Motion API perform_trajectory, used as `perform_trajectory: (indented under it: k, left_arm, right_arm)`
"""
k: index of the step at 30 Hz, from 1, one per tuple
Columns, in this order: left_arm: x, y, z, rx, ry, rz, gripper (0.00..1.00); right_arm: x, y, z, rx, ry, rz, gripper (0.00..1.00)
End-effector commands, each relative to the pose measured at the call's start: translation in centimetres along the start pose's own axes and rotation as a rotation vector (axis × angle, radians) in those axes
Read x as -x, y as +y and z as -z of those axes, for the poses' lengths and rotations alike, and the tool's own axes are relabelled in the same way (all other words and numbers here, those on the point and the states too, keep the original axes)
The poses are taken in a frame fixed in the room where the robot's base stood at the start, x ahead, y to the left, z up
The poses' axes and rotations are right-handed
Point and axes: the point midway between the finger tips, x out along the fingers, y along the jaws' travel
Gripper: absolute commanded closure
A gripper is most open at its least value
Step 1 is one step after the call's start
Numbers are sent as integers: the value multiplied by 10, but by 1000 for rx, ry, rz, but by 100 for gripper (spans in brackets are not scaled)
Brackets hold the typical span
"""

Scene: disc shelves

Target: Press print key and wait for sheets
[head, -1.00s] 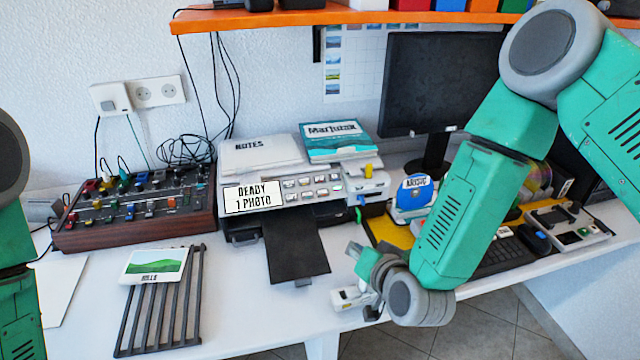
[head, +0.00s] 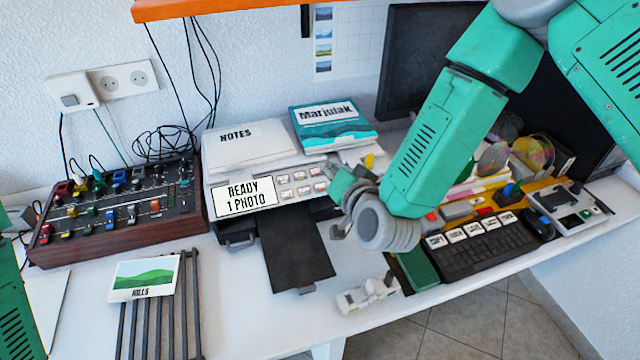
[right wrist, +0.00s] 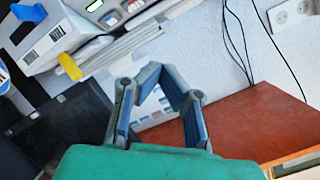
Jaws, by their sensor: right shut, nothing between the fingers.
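The white printer (head: 222,190) stands on the desk, with a display (head: 245,197) reading "READY 1 PHOTO" and rows of small keys (head: 302,183) beside it. Its dark output tray (head: 297,248) slopes forward and looks empty. My right gripper (head: 348,183) is at the printer's right front, just right of the keys. I cannot tell whether it touches the printer. In the right wrist view the right gripper (right wrist: 158,78) is shut and empty. My left arm shows only at the left edge; its gripper is out of view.
A printed hills photo (head: 143,279) lies on a dark slatted rack (head: 165,325). A mixer (head: 115,212) stands left of the printer. A small white device (head: 368,294) sits at the desk's front edge, with a keyboard (head: 480,247) to its right. An orange shelf (head: 200,8) overhangs the back.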

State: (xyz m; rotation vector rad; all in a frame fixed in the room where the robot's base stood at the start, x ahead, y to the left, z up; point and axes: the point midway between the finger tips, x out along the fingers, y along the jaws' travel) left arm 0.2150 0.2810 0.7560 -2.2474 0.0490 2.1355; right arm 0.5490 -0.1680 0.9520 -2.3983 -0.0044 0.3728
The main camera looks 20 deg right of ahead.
Motion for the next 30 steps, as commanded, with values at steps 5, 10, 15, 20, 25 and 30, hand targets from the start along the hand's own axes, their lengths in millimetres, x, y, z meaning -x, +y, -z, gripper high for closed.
perform_trajectory:
  k: [5, 10, 15, 20, 25, 30]
  left_arm:
    - [-12, 0, 0, 0, 1, 0, 44]
    - [-31, 0, -1, 0, 1, 0, 44]
    - [-50, 0, -2, 0, 1, 0, 44]
    - [-60, 0, -3, 0, 1, 0, 44]
    - [-65, 0, -3, 0, 1, 0, 44]
    - [-66, 0, -3, 0, 1, 0, 44]
  right_arm:
    - [-9, 8, -8, 1, 0, -1, 100]
    - [-25, 21, -22, 1, 1, 0, 100]
    - [-42, 34, -34, 1, 0, -1, 100]
    - [-54, 41, -41, 1, 1, 0, 100]
    - [-60, 44, -45, 1, -1, 0, 100]
    - [-61, 45, -45, 1, -1, 0, 100]
